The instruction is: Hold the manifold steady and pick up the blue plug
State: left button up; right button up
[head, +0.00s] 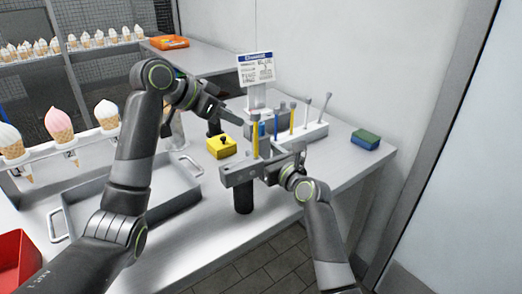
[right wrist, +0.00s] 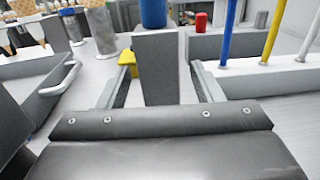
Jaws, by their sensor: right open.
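My left gripper (head: 230,116) points right and down in the head view, with its tips just left of the tool rack. Whether its fingers are apart is not clear. My right gripper (head: 257,166) is open at the table's front edge, below the rack. In the right wrist view its two fingers (right wrist: 163,85) stand apart, with a grey upright block (right wrist: 157,70) showing between them; contact cannot be told. A blue cylinder, likely the blue plug (right wrist: 153,13), shows above that block, cut by the frame's top. A grey box (right wrist: 240,47), possibly the manifold, lies behind, with a red plug (right wrist: 201,21) near it.
A yellow block with a black knob (head: 222,149) sits left of my right gripper. A grey tray (head: 170,195) fills the left of the table. A white rack (head: 312,133) holds several coloured-handled tools. A blue-and-green sponge (head: 365,139) lies right. A sign (head: 256,70) stands behind.

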jog(key=shift+x, duration=0.95)
jog(key=c, duration=1.2)
